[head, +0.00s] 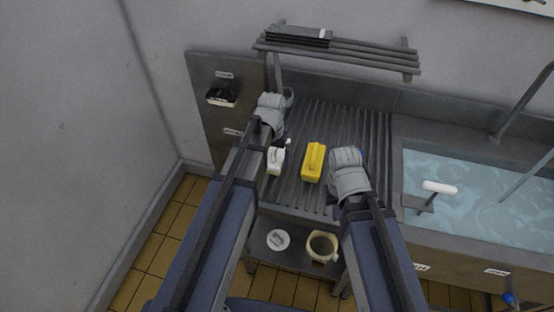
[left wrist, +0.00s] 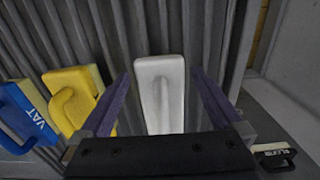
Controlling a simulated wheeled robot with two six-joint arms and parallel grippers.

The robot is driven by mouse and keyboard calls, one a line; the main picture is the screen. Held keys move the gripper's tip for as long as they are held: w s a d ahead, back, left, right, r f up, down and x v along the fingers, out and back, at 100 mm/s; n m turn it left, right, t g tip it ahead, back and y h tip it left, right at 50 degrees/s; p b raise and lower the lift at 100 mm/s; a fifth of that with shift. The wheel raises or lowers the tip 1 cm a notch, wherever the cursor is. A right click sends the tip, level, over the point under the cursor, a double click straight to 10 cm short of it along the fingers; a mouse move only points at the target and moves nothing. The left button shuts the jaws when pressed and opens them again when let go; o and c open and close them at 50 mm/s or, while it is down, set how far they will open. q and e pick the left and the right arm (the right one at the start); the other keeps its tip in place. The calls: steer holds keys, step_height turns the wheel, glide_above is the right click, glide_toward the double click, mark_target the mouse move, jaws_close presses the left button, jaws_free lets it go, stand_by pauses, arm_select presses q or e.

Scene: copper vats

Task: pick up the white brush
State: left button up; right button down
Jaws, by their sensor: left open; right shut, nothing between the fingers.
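The white brush (head: 275,161) lies on the ribbed grey drainboard (head: 300,200), left of a yellow brush (head: 313,161). In the left wrist view the white brush (left wrist: 160,90) shows its handle side, between the two fingers of my left gripper (left wrist: 161,78). That gripper is open, with a gap visible on both sides of the brush. How far the fingers reach down beside it is hard to tell. In the head view my left wrist (head: 270,112) is just beyond the brush and hides its fingers. My right gripper (head: 348,168) is shut and empty, right of the yellow brush.
The yellow brush (left wrist: 75,98) and a blue brush (left wrist: 25,115) marked VAT lie to the left in the left wrist view. A black brush (left wrist: 273,155) is at its right edge. A water-filled sink (head: 470,210) is on the right; a rack (head: 340,50) hangs above.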

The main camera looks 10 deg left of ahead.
arm_select(q)
step_height(320, 180, down, 2)
steer(key=shift+f+b, duration=0.1)
steer(key=shift+b, duration=0.5)
arm_select(e)
step_height(320, 180, down, 2)
steer(key=shift+f, duration=0.1)
arm_select(q)
steer(key=c, duration=1.4)
steer(key=shift+c, duration=0.2)
